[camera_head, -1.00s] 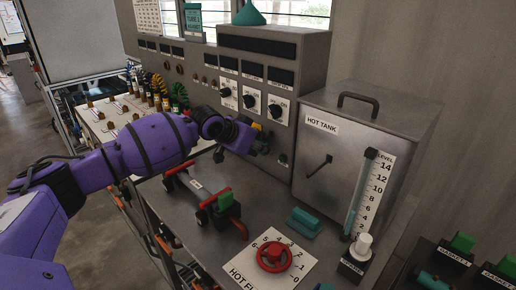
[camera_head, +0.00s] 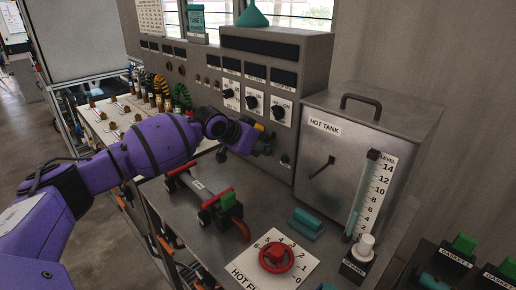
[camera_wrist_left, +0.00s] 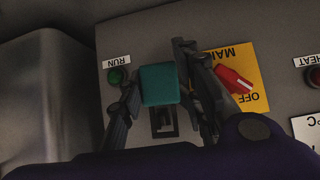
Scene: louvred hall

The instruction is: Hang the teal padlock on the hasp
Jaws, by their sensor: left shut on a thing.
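The teal padlock (camera_wrist_left: 158,84) shows in the left wrist view between the two fingers of my left gripper (camera_wrist_left: 160,92), which is shut on it. The padlock is in front of a grey panel. A dark grey slotted metal piece (camera_wrist_left: 163,122) shows just below the teal body; I cannot tell if it is the hasp or the shackle, or whether they touch. In the head view my left gripper (camera_head: 262,146) is at the lower front of the control cabinet, and its wrist hides most of the padlock and hasp. My right gripper is not in view.
A green RUN button (camera_wrist_left: 117,76) and a red switch (camera_wrist_left: 233,79) on a yellow plate flank the gripper. The hot tank (camera_head: 350,150) stands right of it. A red-handled valve bar (camera_head: 205,200), teal block (camera_head: 306,223) and red handwheel (camera_head: 276,257) are on the bench.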

